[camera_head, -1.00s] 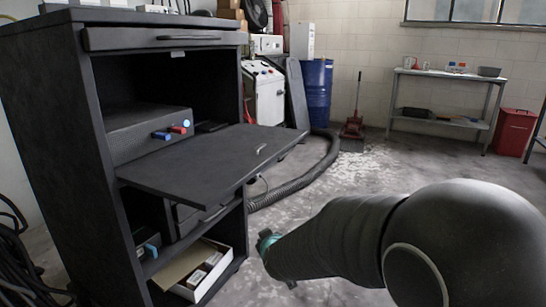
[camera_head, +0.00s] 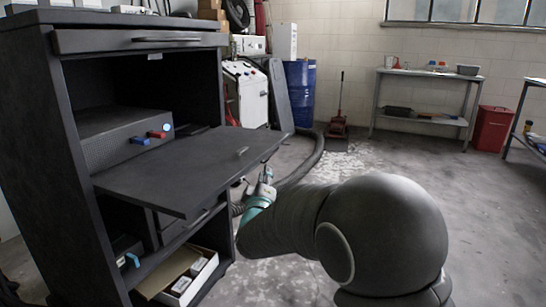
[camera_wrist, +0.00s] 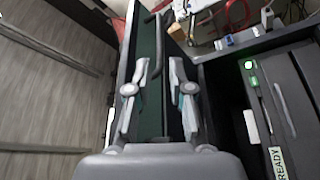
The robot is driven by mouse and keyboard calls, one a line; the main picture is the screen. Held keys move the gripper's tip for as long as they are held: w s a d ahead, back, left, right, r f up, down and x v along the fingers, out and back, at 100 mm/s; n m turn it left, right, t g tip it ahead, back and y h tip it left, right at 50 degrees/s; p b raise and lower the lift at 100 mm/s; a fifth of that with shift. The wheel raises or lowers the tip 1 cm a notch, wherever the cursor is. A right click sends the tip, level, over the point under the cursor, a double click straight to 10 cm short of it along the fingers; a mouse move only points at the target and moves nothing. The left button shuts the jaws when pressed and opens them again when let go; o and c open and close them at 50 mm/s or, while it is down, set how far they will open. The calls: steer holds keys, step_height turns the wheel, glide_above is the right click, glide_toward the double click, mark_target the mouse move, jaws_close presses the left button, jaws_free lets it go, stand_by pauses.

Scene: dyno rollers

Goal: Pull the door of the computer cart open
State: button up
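The computer cart (camera_head: 62,150) is a tall black cabinet on the left in the head view. A flat black panel (camera_head: 185,172) sticks out level from its middle, with a small handle (camera_head: 242,151) near its outer edge. Below it is a closed dark front with a bar handle (camera_head: 207,218). My gripper (camera_head: 264,184) is just right of the panel's outer corner, partly hidden by my arm. In the wrist view my gripper (camera_wrist: 159,65) is open, with a dark bar (camera_wrist: 160,48) showing between its fingers. I cannot tell whether they touch it.
An open box (camera_head: 180,275) lies on the cart's bottom shelf. A black hose (camera_head: 308,160) runs over the floor behind my gripper. A white machine (camera_head: 247,95), blue drum (camera_head: 300,88), red jack (camera_head: 337,122), metal table (camera_head: 425,115) and red bin (camera_head: 491,128) stand farther back. The floor at right is mostly clear.

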mark_target(270, 155)
steer(key=x, duration=0.9)
steer(key=shift+w+d+p, duration=0.15)
steer(key=shift+w+p, duration=0.15)
steer(key=shift+w, duration=0.1)
jaws_close()
steer(key=shift+r, duration=0.1)
